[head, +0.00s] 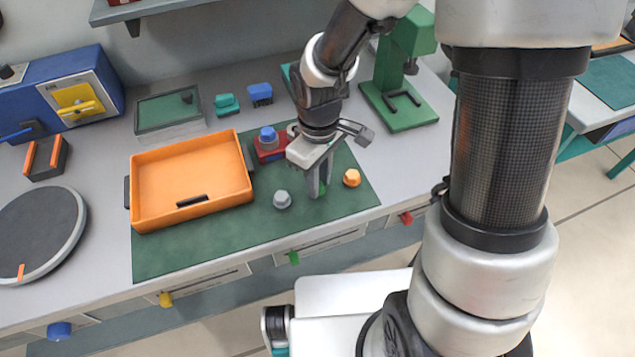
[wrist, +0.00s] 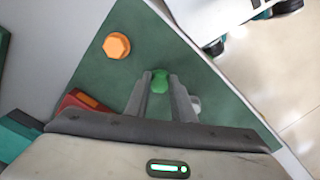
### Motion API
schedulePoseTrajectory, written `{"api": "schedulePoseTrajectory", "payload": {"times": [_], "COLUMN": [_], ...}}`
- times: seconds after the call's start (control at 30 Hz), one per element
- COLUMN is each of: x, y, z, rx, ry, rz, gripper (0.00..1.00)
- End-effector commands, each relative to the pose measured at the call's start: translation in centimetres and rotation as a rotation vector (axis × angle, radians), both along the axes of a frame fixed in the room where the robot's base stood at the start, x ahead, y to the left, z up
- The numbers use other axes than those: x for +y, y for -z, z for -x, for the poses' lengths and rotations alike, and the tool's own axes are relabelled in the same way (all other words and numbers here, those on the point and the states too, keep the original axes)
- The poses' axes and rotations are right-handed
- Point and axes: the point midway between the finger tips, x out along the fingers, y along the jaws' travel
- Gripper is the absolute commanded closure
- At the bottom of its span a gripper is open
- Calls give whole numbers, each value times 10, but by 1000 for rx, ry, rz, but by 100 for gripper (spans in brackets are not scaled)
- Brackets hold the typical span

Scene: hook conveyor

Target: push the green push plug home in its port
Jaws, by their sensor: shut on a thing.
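My gripper (head: 318,188) points down over the right part of the green mat and is shut on the green push plug (head: 323,188). The plug also shows in the wrist view (wrist: 159,80), between the two fingertips. In the head view the fingers hide most of it. I cannot tell whether it touches the mat or is held above it. A red block (head: 264,154) with a blue knob (head: 268,135) on it stands behind and left of my gripper, partly hidden by it. I cannot make out a port for the green plug.
A grey plug (head: 282,199) stands left of my gripper and an orange plug (head: 351,177) right of it. An orange tray (head: 190,215) covers the mat's left part. A green press stand (head: 400,108) is behind right. The mat's front strip is clear.

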Motion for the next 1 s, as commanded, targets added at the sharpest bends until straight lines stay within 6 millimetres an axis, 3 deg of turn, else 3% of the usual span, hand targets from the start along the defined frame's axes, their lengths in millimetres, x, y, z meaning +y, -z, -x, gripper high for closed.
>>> {"api": "schedulePoseTrajectory", "payload": {"times": [0.3, 0.57, 0.67, 0.8, 1.0], "x": [0, 3, 9, 21, 33], "y": [-60, -98, -108, -118, -116], "z": [-2, -9, -30, -76, -131], "rx": [-7, -2, 1, 4, 3], "ry": [0, 1, 5, 14, 35], "rz": [0, -2, -6, -11, -7], "gripper": [99, 99, 99, 99, 99]}}
